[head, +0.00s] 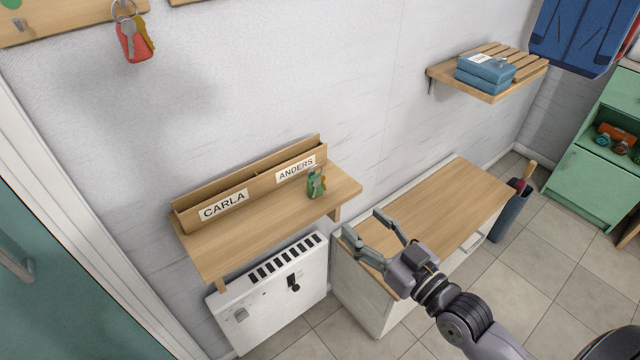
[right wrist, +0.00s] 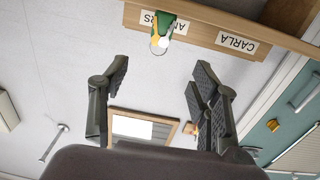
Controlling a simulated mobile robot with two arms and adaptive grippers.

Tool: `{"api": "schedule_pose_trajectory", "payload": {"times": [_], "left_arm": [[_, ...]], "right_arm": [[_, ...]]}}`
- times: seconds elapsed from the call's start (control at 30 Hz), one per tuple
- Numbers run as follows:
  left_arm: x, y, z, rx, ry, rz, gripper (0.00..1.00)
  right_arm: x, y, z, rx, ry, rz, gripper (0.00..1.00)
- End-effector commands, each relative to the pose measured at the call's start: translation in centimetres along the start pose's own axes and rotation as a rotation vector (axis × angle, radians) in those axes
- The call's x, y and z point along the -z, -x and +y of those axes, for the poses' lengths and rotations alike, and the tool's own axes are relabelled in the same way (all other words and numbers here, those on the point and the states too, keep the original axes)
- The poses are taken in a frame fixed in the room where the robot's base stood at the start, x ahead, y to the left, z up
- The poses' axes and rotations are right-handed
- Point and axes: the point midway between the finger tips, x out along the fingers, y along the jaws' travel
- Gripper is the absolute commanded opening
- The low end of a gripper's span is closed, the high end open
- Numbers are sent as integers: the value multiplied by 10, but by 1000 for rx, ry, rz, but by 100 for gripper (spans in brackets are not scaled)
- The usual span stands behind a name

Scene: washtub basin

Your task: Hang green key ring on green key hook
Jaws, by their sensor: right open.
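The green key ring (head: 316,183), with its metal keys, is at the front of the wooden shelf beside the ANDERS label. It also shows near the top of the right wrist view (right wrist: 163,28). My right gripper (head: 364,223) is open and empty, in front of the shelf, to the right of and below the key ring, apart from it. In the right wrist view the key ring lies beyond the gap between the open fingers (right wrist: 160,72). The key hook (head: 17,23) under a green dot is on the wall board at the upper left, cut off by the picture edge. My left gripper is not in view.
A red key ring (head: 134,46) hangs on the same wall board. The wooden shelf (head: 225,255) has a low box with CARLA and ANDERS labels. A white heater (head: 265,310) is below it. A wood-topped cabinet (head: 455,205) stands to the right.

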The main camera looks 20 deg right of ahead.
Motion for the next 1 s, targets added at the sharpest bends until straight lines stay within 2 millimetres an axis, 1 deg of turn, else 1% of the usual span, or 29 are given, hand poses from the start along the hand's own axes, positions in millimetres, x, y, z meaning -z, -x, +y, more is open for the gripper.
{"api": "schedule_pose_trajectory", "payload": {"times": [0.03, 0.2, 0.5, 0.6, 0.77, 0.83, 1.0], "left_arm": [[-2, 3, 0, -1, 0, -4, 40], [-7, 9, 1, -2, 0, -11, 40], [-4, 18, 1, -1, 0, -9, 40], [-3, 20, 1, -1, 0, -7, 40], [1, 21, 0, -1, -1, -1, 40], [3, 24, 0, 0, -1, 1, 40], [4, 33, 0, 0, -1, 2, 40]], "right_arm": [[3, -8, 0, -1, -1, 4, 57], [3, -38, 0, -1, -1, 3, 57], [3, -93, 0, -1, 0, 2, 57], [1, -105, 0, -1, -1, 0, 57], [0, -114, 0, 0, -1, -2, 57], [2, -121, 0, -1, -2, -1, 57], [6, -148, -2, 0, -2, 0, 57]]}}
